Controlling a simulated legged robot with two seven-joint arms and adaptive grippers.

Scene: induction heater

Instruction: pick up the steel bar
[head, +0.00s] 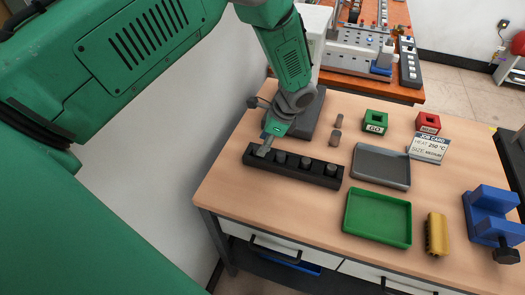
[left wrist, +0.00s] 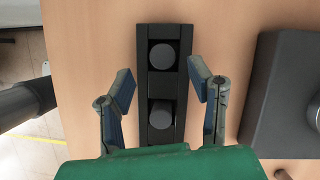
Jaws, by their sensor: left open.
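Several grey steel bars (head: 305,163) stand upright in a row in a long black rack (head: 318,178) on the table. In the left wrist view, the round tops of two bars show, one farther up the picture (left wrist: 164,56) and one nearer my palm (left wrist: 160,115), in the rack (left wrist: 157,31). My left gripper (head: 265,147) is over the left end of the rack. In the left wrist view it (left wrist: 160,75) is open, with one finger on each side of the rack and nothing between them clearly gripped. My right gripper is out of view.
A dark grey block (head: 308,118) stands right behind the rack. A grey tray (head: 381,166), a green tray (head: 377,218), a yellow brush-like thing (head: 436,234) and a blue vise (head: 490,215) are to the right. Green (head: 375,121) and red (head: 428,122) blocks stand behind.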

